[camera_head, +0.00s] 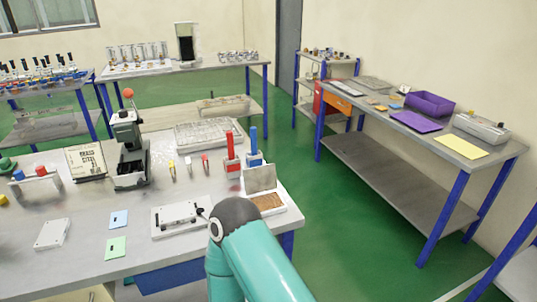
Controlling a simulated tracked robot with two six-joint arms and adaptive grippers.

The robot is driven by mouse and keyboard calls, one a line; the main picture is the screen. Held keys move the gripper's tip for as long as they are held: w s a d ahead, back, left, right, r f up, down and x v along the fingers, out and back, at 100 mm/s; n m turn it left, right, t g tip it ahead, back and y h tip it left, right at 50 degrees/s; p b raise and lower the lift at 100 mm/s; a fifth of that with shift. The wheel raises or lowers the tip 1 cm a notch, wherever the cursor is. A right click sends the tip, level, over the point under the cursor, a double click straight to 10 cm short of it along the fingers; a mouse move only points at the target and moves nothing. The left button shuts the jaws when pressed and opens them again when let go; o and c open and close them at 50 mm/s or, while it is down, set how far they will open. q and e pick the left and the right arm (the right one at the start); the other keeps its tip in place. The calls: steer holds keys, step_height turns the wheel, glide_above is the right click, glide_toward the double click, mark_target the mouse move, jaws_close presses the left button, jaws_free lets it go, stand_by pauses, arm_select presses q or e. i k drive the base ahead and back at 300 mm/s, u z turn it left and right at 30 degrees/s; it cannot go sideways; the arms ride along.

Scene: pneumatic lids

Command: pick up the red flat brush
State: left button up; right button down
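A small upright piece with a red top (205,159) stands on the near workbench, at the right end of a short row with two yellowish ones. It looks like the red flat brush, but it is too small to be sure. Neither of my grippers can be seen. Only a teal arm link of mine with a dark joint shows at the bottom middle, over the bench's front right corner.
A taller red-handled piece (230,146) and a blue-handled piece (253,141) stand in holders right of the row. A black press (127,130) with a red knob stands left of it. A grey tray (207,133) lies behind. Green floor (345,225) is open to the right.

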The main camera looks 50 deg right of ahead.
mark_target(229, 134)
steer(key=u, duration=1.05)
steer(key=i, duration=0.1)
steer(key=z, duration=2.4)
steer(key=k, duration=0.85)
steer(key=z, duration=0.15)
steer(key=i, duration=0.85)
steer(key=u, duration=0.1)
